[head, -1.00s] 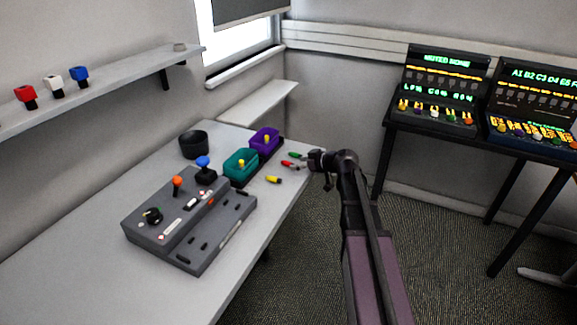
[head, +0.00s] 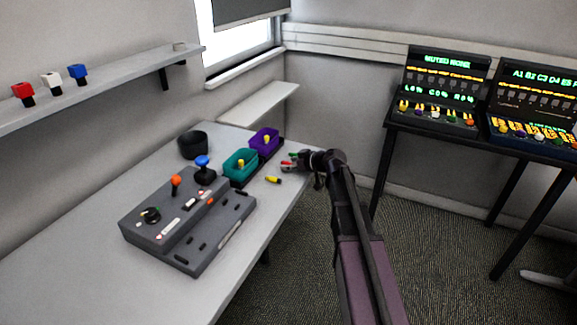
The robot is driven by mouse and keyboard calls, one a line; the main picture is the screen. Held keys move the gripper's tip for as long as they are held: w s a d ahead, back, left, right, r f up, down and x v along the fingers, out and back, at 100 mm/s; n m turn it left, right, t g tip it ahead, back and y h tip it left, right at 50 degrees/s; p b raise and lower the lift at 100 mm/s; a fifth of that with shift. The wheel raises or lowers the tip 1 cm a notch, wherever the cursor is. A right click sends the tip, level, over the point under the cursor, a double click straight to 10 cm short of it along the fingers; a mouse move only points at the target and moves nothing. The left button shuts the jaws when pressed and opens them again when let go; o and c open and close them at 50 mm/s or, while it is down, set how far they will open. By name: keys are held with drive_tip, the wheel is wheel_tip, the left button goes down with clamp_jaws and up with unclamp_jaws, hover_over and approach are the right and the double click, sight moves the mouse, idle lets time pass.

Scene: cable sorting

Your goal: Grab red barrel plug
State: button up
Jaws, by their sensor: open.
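The red barrel plug (head: 287,164) lies on the grey table near its right edge, in the head view. A green plug (head: 292,155) lies just behind it. My gripper (head: 296,162) is open at the table's right edge, with its fingers right at the red plug and partly covering it. I cannot tell whether the fingers touch it or stand around it.
A yellow plug (head: 273,180) lies nearer on the table. A teal bin (head: 240,165) and a purple bin (head: 264,140) stand to the left. A grey control box (head: 190,225) and a black cup (head: 193,145) are farther left. The table's front left is clear.

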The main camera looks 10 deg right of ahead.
sight(290, 163)
clamp_jaws()
drive_tip(key=shift+r, duration=0.15)
wheel_tip(290, 163, up, 4)
drive_tip(key=p, duration=0.4)
drive_tip(key=s+a+p, duration=0.1)
drive_tip(key=s, duration=1.5)
drive_tip(key=shift+a+r, duration=0.35)
